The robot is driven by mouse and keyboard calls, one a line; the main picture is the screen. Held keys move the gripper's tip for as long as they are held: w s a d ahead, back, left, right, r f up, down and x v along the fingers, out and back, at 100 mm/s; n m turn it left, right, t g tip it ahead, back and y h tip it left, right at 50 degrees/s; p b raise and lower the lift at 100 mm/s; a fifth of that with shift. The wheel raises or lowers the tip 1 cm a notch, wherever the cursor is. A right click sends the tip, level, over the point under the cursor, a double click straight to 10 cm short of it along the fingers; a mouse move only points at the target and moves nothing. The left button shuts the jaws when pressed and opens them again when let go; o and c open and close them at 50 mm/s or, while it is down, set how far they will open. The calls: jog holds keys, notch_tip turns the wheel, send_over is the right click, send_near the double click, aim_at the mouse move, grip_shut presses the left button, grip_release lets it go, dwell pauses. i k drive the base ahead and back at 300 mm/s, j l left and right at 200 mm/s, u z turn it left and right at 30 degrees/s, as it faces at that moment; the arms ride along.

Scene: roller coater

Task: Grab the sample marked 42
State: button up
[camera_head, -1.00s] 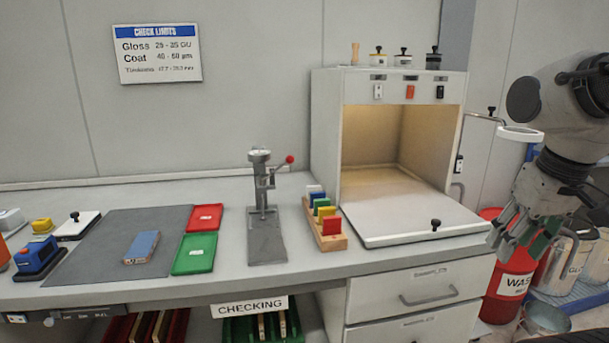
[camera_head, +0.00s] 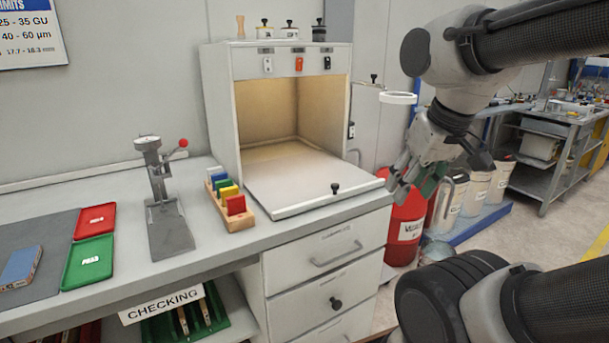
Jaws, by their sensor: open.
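No mark reading 42 can be made out on anything in view. A blue-topped block (camera_head: 21,266) lies on the dark grey mat (camera_head: 52,230) at the left. Small pieces with pale edges (camera_head: 183,319) stand in a green tray (camera_head: 155,333) on the shelf under the bench; they are partly cut off and no marks are legible. My gripper (camera_head: 402,192) hangs at the right, in front of the red bin and beyond the bench's right end. It is open and empty, well apart from the blocks and trays.
The bench holds red (camera_head: 94,221) and green (camera_head: 88,261) trays, a lever press (camera_head: 163,195), a wooden rack (camera_head: 238,222) of coloured pieces and an open booth (camera_head: 240,110). Drawers (camera_head: 325,255) stand below. A red bin (camera_head: 404,235) is right of them.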

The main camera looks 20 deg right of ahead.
aim_at(20, 269)
jog(key=k+u, duration=0.1)
jog(key=u, duration=1.25)
